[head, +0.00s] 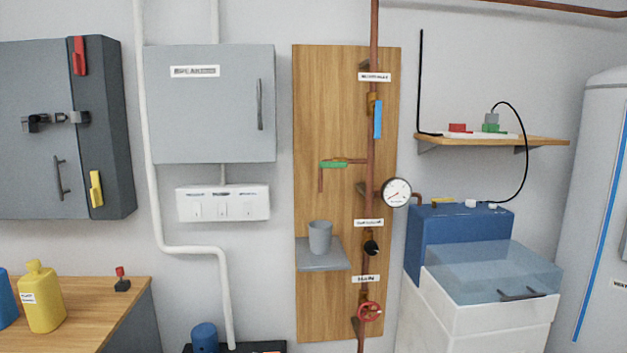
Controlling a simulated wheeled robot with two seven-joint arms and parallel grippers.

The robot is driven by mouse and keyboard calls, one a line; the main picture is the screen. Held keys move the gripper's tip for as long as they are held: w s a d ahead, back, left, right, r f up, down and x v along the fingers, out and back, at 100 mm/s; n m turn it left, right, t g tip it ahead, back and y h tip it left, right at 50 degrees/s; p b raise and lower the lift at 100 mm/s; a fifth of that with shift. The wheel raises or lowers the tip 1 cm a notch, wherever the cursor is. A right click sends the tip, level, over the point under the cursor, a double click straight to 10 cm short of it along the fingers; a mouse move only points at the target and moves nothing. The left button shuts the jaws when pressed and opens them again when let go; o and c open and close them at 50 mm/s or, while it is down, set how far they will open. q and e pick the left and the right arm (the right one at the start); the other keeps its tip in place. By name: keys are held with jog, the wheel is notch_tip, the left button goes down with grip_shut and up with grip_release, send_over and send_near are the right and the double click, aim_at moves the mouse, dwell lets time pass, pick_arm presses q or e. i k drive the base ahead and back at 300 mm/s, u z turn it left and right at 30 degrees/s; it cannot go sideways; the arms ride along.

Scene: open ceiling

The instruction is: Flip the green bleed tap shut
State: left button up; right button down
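The green bleed tap handle (334,164) is on a short copper branch to the left of the vertical copper pipe (372,140), on the wooden wall panel. The handle lies level, in line with its branch. A thin outlet pipe (320,181) points down from the branch's left end. A grey cup (320,237) stands on a small grey shelf (322,257) below the outlet. Neither of my grippers shows in the head view.
On the same pipe are a blue lever (378,119), a pressure gauge (396,192), a black knob (371,248) and a red handwheel (370,311). Grey cabinets (210,105) hang left. A blue-and-white unit (460,235) stands right. A wooden counter (95,310) is lower left.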

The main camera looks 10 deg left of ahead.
aim_at(341, 163)
jog(key=u, duration=0.75)
jog(key=i, duration=0.8)
jog(key=u, duration=0.35)
